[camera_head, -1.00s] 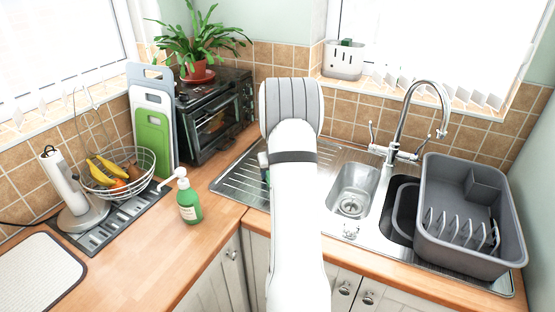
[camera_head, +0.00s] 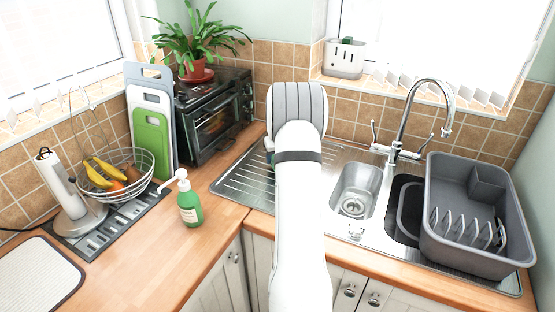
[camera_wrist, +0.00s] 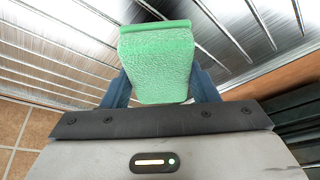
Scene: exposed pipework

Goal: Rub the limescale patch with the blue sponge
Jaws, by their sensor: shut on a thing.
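My gripper (camera_wrist: 160,88) is shut on a sponge (camera_wrist: 158,62) that looks mint green, not blue, in the wrist view. The sponge sits between the two blue fingers, over the ribbed steel drainboard (camera_wrist: 55,65). I cannot tell whether it touches the steel. In the head view my arm hides most of the gripper and sponge, above the far part of the drainboard (camera_head: 243,185). I cannot make out a limescale patch in either view.
A toaster oven (camera_head: 212,115) with a potted plant (camera_head: 200,60) stands behind left of the drainboard. A green soap bottle (camera_head: 190,205) stands to its left. The tap (camera_head: 400,140), sink bowl (camera_head: 355,190) and grey dish rack (camera_head: 465,225) are to the right.

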